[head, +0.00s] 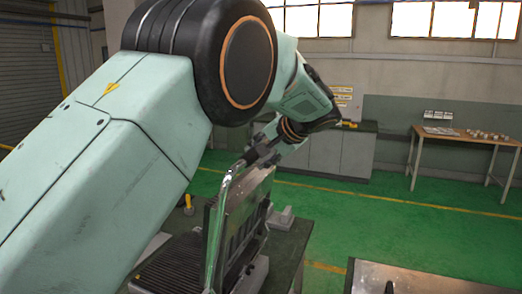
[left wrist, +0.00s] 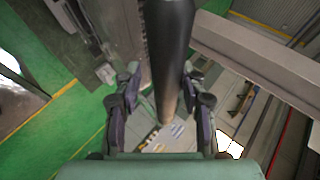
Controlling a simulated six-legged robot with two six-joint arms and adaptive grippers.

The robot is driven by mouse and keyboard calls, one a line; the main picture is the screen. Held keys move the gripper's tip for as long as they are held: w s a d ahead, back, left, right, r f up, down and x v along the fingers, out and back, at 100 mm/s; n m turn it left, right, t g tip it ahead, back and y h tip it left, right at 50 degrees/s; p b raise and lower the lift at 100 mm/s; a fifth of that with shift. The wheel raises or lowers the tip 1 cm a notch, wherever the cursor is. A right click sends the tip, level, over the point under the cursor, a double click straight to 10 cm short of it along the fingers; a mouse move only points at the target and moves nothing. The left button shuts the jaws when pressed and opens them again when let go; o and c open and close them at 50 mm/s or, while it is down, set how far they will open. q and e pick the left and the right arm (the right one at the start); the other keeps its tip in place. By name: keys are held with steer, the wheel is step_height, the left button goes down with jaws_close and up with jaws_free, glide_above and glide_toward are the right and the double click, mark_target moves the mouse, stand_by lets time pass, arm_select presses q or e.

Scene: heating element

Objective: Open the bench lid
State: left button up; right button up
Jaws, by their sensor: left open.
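The bench lid (head: 238,218) is a grey ribbed panel that stands steeply raised above the bench (head: 285,245) in the head view. A shiny bent metal handle bar (head: 219,212) runs up along its near side. My left gripper (head: 262,152) is at the lid's upper end, near the top of this bar. In the left wrist view, my left gripper (left wrist: 163,88) is open, with one finger on each side of a dark round bar (left wrist: 168,45). I cannot tell whether the fingers touch it. My right gripper is in neither view.
A dark ribbed surface (head: 172,265) lies left of the lid. Another table (head: 430,280) is at the lower right. A wooden table with small items (head: 465,137) and grey cabinets (head: 325,152) stand far back. The green floor between is clear.

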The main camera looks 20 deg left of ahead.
arm_select(q)
steer(key=shift+o, duration=0.8)
steer(key=shift+w, duration=0.25)
steer(key=shift+r, duration=0.1)
steer(key=v, duration=0.7)
steer(key=shift+s+d, duration=0.2)
steer(key=shift+d, duration=0.1)
steer(key=shift+a+r, duration=0.1)
steer(key=shift+a, duration=0.05)
